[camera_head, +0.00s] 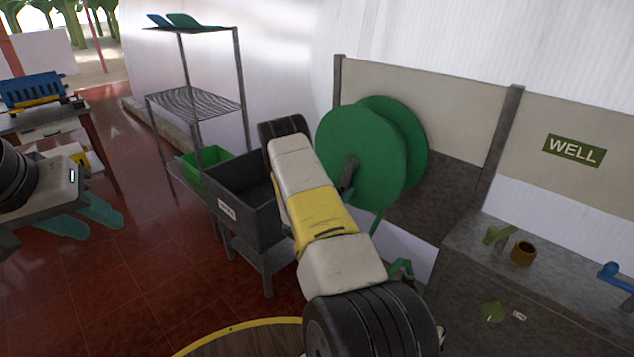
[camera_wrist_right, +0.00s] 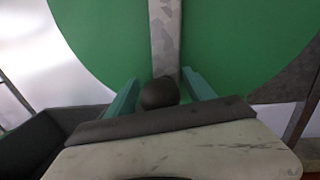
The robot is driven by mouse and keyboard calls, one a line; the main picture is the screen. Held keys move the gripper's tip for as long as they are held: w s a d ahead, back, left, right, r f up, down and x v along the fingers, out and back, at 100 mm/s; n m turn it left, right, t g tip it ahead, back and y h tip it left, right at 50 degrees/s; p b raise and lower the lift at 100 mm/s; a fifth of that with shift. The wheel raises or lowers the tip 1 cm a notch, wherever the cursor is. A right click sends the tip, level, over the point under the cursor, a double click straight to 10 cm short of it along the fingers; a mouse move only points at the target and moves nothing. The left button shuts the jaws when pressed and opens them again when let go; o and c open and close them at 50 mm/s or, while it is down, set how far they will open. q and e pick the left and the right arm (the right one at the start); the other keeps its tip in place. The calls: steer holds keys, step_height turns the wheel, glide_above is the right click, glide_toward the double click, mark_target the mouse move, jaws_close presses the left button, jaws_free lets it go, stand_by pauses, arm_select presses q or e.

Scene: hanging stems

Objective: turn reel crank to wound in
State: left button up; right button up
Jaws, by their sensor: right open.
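The reel is a large green double disc (camera_head: 362,158) on a wall panel, and its green face fills the back of the right wrist view (camera_wrist_right: 235,40). Its grey crank arm (camera_wrist_right: 165,40) runs up from a dark round knob (camera_wrist_right: 158,94). In the head view a short piece of the crank (camera_head: 348,174) shows beside my right arm. My right gripper (camera_wrist_right: 160,77) is open, with one teal finger on each side of the knob; I cannot tell whether they touch it. My left gripper (camera_head: 104,229) is open and empty at the far left.
A dark grey bin (camera_head: 250,205) stands left of my right arm, with a green crate (camera_head: 217,158) and wire shelf (camera_head: 195,102) behind. A stone counter (camera_head: 560,262) with a brown pot (camera_head: 523,253) is right. Red floor at left is mostly clear.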

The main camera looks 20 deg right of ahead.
steer(key=shift+c, duration=0.2)
jaws_close()
steer(key=shift+w+a, duration=0.1)
steer(key=shift+w, duration=0.05)
